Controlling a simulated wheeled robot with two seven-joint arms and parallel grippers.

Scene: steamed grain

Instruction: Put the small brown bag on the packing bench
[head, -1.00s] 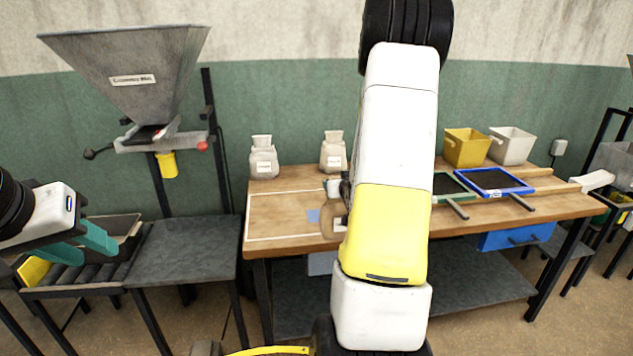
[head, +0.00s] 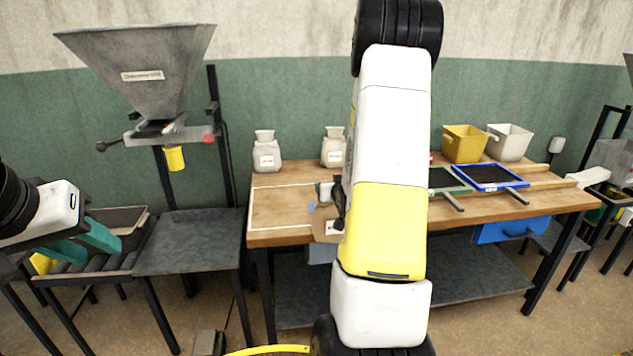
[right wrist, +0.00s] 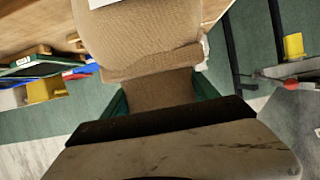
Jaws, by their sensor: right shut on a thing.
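The small brown bag (head: 322,226) shows in the head view just left of my right arm, in front of the packing bench's near edge. My arm hides part of it. In the right wrist view the bag (right wrist: 140,38) fills the upper middle, with its folded neck between the green fingers of my right gripper (right wrist: 160,92), which is shut on it. I cannot tell whether the bag touches the bench. The wooden packing bench (head: 275,228) has a white outlined area on its left part. My left gripper (head: 86,242) is open and empty at the left.
Two pale bags (head: 266,152) (head: 333,148) stand at the bench's back. Framed sieves (head: 490,178) and yellow and white bins (head: 464,145) (head: 511,142) are at its right. A hopper (head: 140,65) stands over a grey table (head: 188,240) at left. The bench's left part is mostly clear.

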